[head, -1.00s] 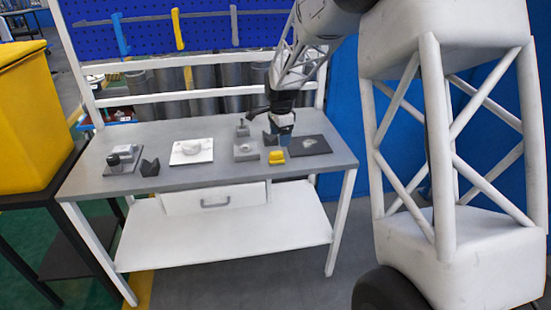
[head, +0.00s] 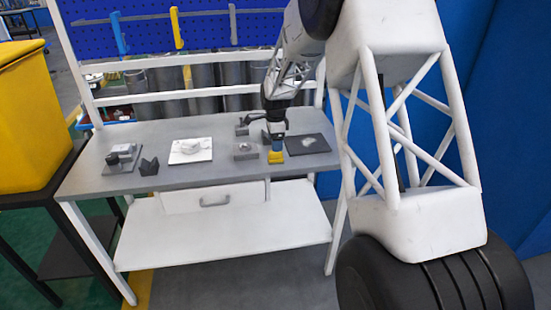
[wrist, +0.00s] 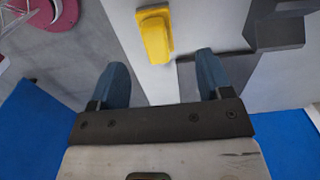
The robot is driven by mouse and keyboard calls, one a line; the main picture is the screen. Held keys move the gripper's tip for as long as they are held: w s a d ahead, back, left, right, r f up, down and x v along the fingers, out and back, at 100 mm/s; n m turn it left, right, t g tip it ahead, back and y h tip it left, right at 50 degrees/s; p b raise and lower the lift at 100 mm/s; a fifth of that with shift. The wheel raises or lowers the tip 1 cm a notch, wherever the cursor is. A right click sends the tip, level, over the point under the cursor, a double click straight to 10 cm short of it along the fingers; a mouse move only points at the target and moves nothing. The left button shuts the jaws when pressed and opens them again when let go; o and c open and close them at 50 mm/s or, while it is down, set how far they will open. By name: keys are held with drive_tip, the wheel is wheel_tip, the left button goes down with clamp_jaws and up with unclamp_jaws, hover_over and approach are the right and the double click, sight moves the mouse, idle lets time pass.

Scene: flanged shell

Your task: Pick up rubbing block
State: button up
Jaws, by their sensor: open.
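The yellow block (head: 276,157), which I take to be the rubbing block, sits near the front edge of the grey tabletop, right of centre. In the wrist view the yellow block (wrist: 155,35) lies ahead of my fingertips, roughly in line with the gap between them. My gripper (head: 277,146) is just above or behind it in the head view and hides part of it. In the wrist view my gripper (wrist: 160,72) has its two blue fingers spread apart with nothing between them. I cannot tell the exact height gap.
A dark notched block (head: 149,167), a white plate with a part (head: 190,158) and a dark plate (head: 321,144) stand on the table (head: 215,178). A grey block (head: 245,156) is left of the yellow block. In the wrist view a dark grey shape (wrist: 278,32) is at upper right.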

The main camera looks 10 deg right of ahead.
sight(275, 156)
drive_tip(key=shift+f, duration=0.95)
drive_tip(key=shift+f, duration=0.15)
drive_tip(key=shift+s+f, duration=0.2)
drive_tip(key=shift+f, duration=2.25)
drive_tip(key=c, duration=1.1)
drive_tip(key=shift+c, duration=0.2)
drive_tip(key=shift+r, duration=0.1)
